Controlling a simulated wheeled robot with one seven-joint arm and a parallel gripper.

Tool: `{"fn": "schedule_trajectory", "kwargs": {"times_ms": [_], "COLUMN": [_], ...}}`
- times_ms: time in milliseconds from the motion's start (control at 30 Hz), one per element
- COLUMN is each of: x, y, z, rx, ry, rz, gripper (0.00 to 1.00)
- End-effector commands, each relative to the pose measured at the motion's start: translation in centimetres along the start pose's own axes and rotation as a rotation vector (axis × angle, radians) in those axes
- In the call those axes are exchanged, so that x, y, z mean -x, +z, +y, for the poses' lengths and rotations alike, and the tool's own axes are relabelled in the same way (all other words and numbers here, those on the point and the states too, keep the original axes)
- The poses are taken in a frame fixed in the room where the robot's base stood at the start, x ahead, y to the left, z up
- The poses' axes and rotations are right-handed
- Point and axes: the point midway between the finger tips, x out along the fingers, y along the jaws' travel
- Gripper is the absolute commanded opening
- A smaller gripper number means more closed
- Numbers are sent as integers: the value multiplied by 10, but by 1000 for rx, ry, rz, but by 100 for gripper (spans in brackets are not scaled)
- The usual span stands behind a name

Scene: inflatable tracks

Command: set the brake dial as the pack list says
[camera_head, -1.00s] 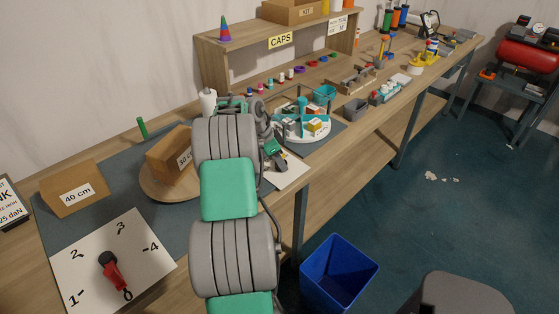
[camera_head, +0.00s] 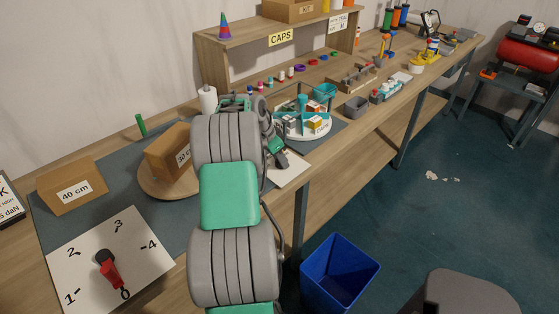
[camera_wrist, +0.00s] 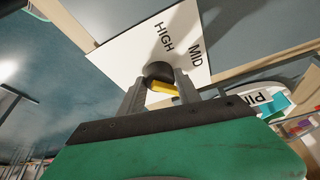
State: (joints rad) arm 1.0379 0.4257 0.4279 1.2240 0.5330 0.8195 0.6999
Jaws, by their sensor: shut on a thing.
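In the wrist view, my gripper (camera_wrist: 160,90) is shut on a dark round knob (camera_wrist: 157,71) with a yellow pointer (camera_wrist: 163,87). The knob stands on a white dial plate (camera_wrist: 130,50) marked HIGH and MID; any other marks are hidden by the gripper. Which mark the pointer meets is unclear. In the head view, part of this white plate (camera_head: 290,172) shows beside my arm, and the knob is hidden. A second dial plate (camera_head: 80,262), numbered 0 to 4, has a red-handled knob (camera_head: 108,268) pointing at 0.
A partly cut-off sign (camera_head: 8,205) is at the left edge. Boxes marked 40 cm (camera_head: 72,188) and 30 (camera_head: 168,150) stand on the bench. A white round tray (camera_head: 318,132) with small items is close behind the gripper. A blue bin (camera_head: 340,270) stands on the floor.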

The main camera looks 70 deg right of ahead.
Motion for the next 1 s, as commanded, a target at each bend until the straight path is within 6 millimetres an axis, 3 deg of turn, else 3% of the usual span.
{"fn": "schedule_trajectory", "kwargs": {"times_ms": [1000], "x": [-1], "y": [-8], "z": [6], "rx": [868], "ry": [-362], "rz": [10], "gripper": [0]}}
